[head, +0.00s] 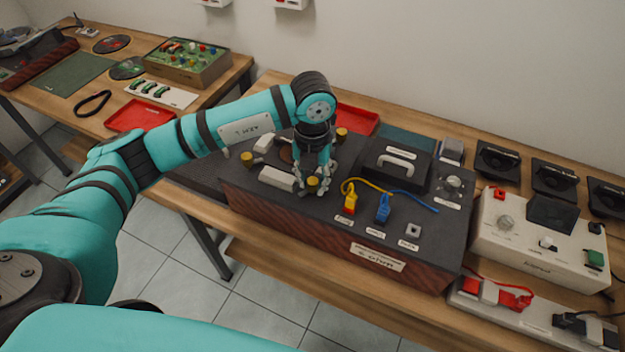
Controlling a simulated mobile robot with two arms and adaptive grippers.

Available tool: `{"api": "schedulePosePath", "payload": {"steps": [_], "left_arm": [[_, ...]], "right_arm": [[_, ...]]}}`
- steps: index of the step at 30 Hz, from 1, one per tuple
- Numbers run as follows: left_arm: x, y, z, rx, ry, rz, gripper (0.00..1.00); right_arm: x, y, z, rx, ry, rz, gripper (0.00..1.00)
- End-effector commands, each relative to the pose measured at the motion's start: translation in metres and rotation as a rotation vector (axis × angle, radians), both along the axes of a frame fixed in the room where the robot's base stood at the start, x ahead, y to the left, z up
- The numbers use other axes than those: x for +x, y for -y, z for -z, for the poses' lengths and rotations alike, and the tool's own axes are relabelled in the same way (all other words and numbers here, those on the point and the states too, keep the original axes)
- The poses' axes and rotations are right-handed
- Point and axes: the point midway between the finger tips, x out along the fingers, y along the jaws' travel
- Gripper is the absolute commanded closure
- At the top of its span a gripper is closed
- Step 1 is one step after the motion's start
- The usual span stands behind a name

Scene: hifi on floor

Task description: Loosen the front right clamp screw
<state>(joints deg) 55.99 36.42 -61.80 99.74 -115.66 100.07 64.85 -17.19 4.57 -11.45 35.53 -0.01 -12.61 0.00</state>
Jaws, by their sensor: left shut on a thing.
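The front right clamp screw (313,182) has a yellow knob and sits on the dark top of the large box-shaped unit (350,237). My left gripper (315,185) reaches down from above and is shut on this screw, its fingers around the knob. The fingers hide part of the knob, and I cannot tell how far it is turned. Other yellow screws show at the left (247,157) and at the back (341,134) of the clamp area. A pale block (277,178) lies just left of the gripper. My right gripper is out of view.
Yellow (350,203) and blue (382,210) plugs with cables stand right of the gripper. A black lidded part with a pale handle (397,160) is behind them. A white device (530,245) stands at the right, and a red tray (357,119) lies behind.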

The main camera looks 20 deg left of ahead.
Motion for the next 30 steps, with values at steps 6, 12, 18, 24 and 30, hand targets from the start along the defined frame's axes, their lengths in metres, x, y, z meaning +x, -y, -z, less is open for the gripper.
{"api": "schedulePosePath", "payload": {"steps": [6, 12, 18, 24, 30], "left_arm": [[0.0012, 0.0003, -0.0013, -0.002, 0.005, -0.066, 1.0], [0.0013, 0.0004, -0.0018, -0.002, 0.005, -0.086, 1.0], [0.0014, 0.0004, -0.002, -0.002, 0.006, -0.088, 1.0], [0.0015, 0.0004, -0.002, -0.002, 0.006, -0.087, 0.68], [0.0008, 0.0004, -0.0011, -0.001, 0.003, -0.086, 0.52]], "right_arm": [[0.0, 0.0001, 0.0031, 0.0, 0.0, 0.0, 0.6], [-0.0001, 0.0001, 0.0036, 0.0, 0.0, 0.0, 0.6], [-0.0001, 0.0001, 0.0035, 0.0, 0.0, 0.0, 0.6], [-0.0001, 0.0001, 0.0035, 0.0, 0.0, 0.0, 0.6], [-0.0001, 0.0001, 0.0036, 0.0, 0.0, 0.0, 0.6]]}}
